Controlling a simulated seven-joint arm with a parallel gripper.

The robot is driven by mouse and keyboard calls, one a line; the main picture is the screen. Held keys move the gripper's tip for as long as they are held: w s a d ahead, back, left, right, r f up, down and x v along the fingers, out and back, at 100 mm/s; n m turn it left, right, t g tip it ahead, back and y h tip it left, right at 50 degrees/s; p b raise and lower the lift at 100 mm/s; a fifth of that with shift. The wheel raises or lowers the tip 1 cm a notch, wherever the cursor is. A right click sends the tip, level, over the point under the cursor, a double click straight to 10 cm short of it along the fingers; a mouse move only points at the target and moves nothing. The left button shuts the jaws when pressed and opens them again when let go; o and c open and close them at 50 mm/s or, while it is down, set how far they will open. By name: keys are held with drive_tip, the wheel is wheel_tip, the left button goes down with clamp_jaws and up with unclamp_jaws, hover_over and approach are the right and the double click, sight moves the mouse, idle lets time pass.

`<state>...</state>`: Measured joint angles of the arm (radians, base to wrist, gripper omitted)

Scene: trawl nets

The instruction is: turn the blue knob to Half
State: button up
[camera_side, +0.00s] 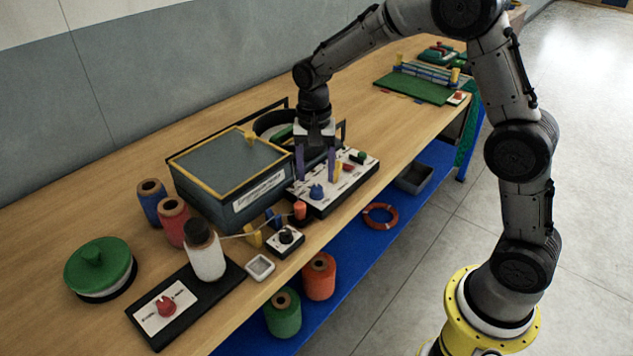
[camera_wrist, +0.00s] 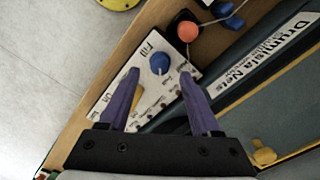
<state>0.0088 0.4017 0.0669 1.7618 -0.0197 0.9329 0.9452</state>
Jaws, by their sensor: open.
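The blue knob (camera_side: 317,192) sits on the left end of a white control panel (camera_side: 330,199) with a dark edge. In the wrist view the blue knob (camera_wrist: 160,62) lies just beyond and between the two purple fingertips. My gripper (camera_side: 316,178) points down above the panel, its fingers apart and empty; it also shows in the wrist view (camera_wrist: 158,76). The fingers do not appear to touch the knob. Small labels are printed around the knob, but a Half mark and the knob's pointing direction are too small to read surely.
A yellow lever (camera_wrist: 138,97) stands beside the knob on the panel. A large lidded box (camera_side: 235,168) is close on the left. An orange knob (camera_wrist: 187,31) with a cord sits nearby. A red knob (camera_side: 166,305) is on another panel at the front left.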

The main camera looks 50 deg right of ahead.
sight(317, 187)
drive_tip(key=shift+s+f, duration=0.1)
drive_tip(key=shift+f, duration=1.65)
clamp_jaws()
